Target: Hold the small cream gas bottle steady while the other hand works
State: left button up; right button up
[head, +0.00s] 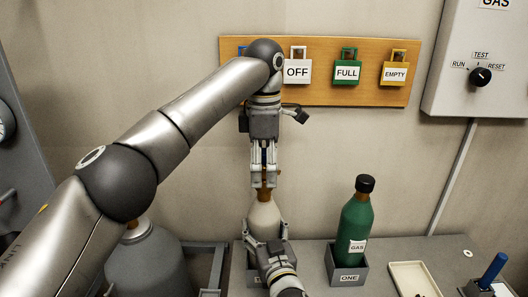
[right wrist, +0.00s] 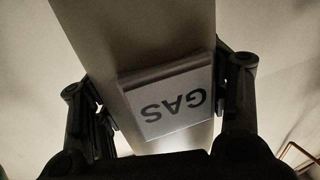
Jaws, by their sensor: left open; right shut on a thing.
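My right gripper (head: 268,246) is shut on the bottle's body, one finger on each side in the right wrist view (right wrist: 165,105). It hides the bottle's lower front. My left gripper (head: 264,183) points down over the bottle's top. Its fingers are open, one on each side of the brass top; I cannot tell whether they touch it.
A green gas bottle (head: 354,225) stands in a grey holder (head: 348,264) marked ONE at right. A shallow cream tray (head: 404,291) and a blue-handled thing (head: 493,270) lie further right. A wooden tag board (head: 327,95) hangs behind my left arm. A large grey cylinder (head: 148,268) stands at left.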

pick_arm(q)
jog(key=shift+f, duration=1.45)
